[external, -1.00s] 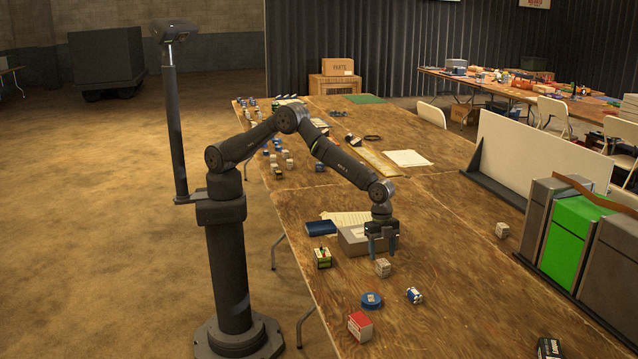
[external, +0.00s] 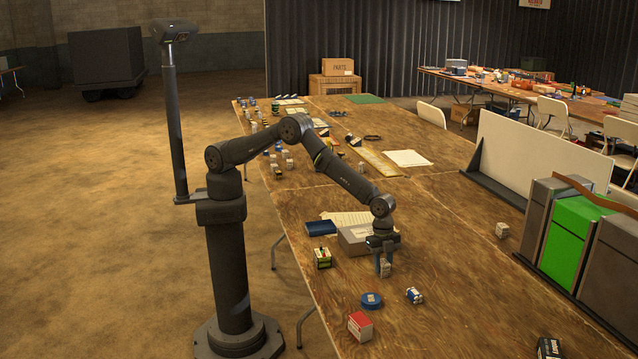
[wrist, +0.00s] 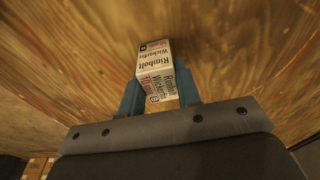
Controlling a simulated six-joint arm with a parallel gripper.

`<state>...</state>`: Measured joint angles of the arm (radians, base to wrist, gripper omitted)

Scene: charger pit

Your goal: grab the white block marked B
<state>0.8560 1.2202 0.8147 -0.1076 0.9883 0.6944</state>
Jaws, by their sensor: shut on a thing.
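A white block (external: 386,270) stands on the wooden table in the external view, in front of the grey box. In the wrist view the white block (wrist: 155,66) shows black print reading roughly "Rimholt Wickerfit", some red print and small dark round marks. I cannot clearly read the letter in those marks. My gripper (external: 384,264) is down over the block, with its blue fingers on either side. In the wrist view my gripper (wrist: 160,95) is closed on the block between both fingers. The block appears to be still at table level.
A grey box (external: 352,241) is close behind my gripper. A green-and-black box (external: 322,258) is to the left. A blue round item (external: 371,300), a blue-white block (external: 414,295) and a red-white box (external: 360,326) lie nearer. Another pale block (external: 502,230) is at the right.

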